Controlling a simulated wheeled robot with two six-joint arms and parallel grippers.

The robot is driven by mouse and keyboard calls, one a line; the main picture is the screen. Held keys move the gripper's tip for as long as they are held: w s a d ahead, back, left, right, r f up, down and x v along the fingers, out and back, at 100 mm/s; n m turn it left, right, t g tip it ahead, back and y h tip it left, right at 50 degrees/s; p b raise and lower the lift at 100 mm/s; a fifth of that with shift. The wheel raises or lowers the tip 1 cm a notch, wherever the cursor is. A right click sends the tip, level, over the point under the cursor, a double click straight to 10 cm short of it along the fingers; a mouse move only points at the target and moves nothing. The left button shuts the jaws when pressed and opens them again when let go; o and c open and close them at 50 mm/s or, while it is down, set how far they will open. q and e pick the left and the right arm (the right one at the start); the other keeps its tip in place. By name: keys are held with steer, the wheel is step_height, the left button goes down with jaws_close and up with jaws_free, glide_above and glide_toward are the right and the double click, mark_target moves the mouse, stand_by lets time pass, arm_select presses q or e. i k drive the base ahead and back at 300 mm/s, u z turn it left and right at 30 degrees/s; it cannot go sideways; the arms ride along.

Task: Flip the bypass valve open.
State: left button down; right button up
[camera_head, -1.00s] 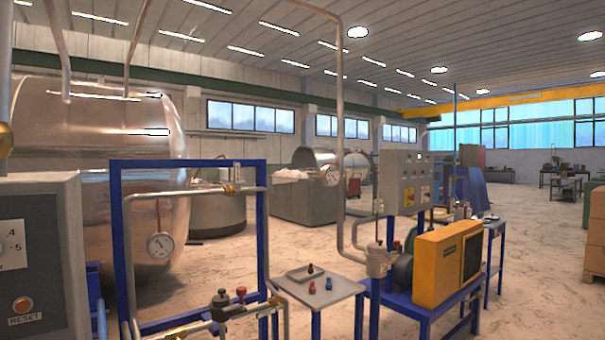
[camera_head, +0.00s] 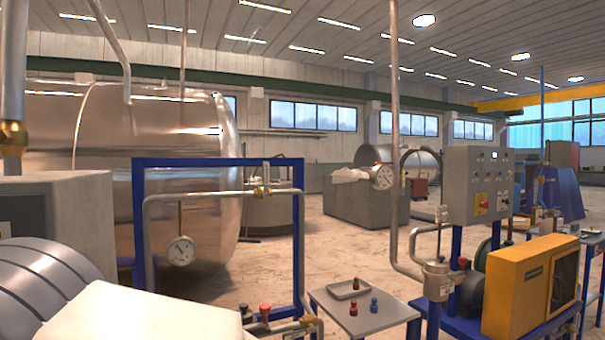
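A blue frame (camera_head: 222,162) stands left of centre and carries grey bypass pipework (camera_head: 147,245). A brass valve (camera_head: 260,192) sits on the upper pipe. A round white gauge (camera_head: 181,251) hangs inside the frame. Low on the pipework are a red-capped fitting (camera_head: 265,311) and a dark knob (camera_head: 246,313). I cannot tell which of these fittings is the bypass valve or whether it is open. A white and grey link of my arm fills the lower left and hides the lower pipework there. Neither gripper shows.
A small table (camera_head: 372,319) with a tray (camera_head: 349,289) and small red and blue pieces stands right of the frame. A yellow-cased pump (camera_head: 520,285) and a control cabinet (camera_head: 478,185) are further right. A grey box (camera_head: 70,205) and a large steel tank (camera_head: 110,125) are left.

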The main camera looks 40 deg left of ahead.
mark_target(266, 164)
steer(key=u, duration=0.35)
steer(key=i, duration=0.9)
steer(key=u, duration=0.55)
